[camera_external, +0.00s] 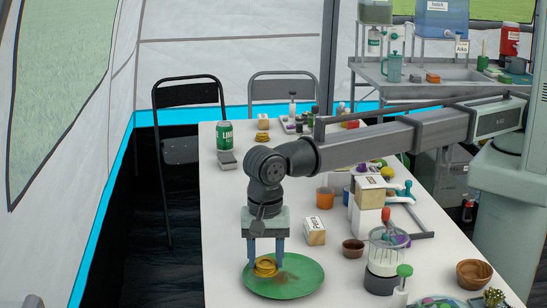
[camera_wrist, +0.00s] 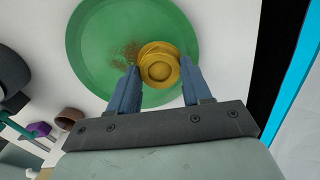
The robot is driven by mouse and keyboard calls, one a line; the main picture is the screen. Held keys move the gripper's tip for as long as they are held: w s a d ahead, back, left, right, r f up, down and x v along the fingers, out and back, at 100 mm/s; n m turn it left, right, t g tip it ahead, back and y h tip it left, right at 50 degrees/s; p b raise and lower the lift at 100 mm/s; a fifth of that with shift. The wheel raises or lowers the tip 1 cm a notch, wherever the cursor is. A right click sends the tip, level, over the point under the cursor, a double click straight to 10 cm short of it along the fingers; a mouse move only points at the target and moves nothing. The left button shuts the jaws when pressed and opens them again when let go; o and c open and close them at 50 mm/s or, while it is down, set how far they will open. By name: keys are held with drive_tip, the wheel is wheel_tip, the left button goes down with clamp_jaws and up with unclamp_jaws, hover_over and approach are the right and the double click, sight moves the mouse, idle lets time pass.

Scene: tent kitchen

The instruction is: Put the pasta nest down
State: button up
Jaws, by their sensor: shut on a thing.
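The pasta nest (camera_external: 265,266) is a yellow coiled round. It is between the fingers of my gripper (camera_external: 266,258), at or just above the green plate (camera_external: 300,287); I cannot tell whether it touches the plate. In the wrist view the pasta nest (camera_wrist: 159,66) sits at the fingertips of my gripper (camera_wrist: 156,84), over the right part of the green plate (camera_wrist: 88,45). My gripper points down and is shut on the nest. A brown crumbly patch lies on the plate beside the nest.
A white box (camera_external: 315,231) and a small brown bowl (camera_external: 353,248) stand behind the plate. A clear container with a red knob (camera_external: 385,250) and a wooden bowl (camera_external: 474,273) are to the right. The white table (camera_external: 222,220) is bare left of the plate.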

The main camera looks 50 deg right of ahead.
sight(266, 260)
drive_tip(key=shift+f, duration=0.8)
drive_tip(key=shift+f, duration=0.1)
drive_tip(key=o, duration=1)
drive_tip(key=shift+o, duration=0.2)
wheel_tip(266, 260, up, 12)
drive_tip(key=shift+o, duration=0.5)
